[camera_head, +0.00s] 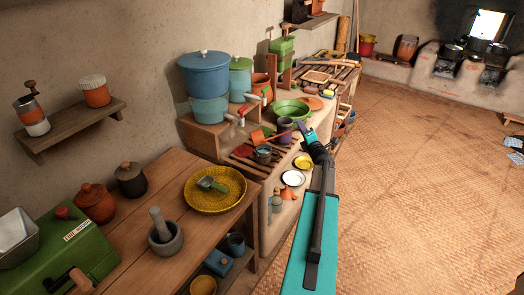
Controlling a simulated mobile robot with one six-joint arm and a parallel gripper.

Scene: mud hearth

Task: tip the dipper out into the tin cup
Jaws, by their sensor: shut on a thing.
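My gripper (301,127) is at the end of my teal and black arm, above the slatted shelf. It is shut on the far end of the handle of an orange-red dipper (257,137). The dipper's bowl hangs out to the left of the jaws. A small grey-blue cup (263,155), which looks like the tin cup, stands on the slats just below the dipper's bowl in the picture. A darker purple-grey cup (285,125) stands behind the handle. The dipper's contents and exact tilt are too small to tell.
Blue pots (204,75) with taps stand at the back left of the shelf. A green basin (290,108) is behind the dipper. The near wooden table holds a yellow plate (215,192) and a stone mortar (165,238). The woven floor mat (400,190) is largely clear.

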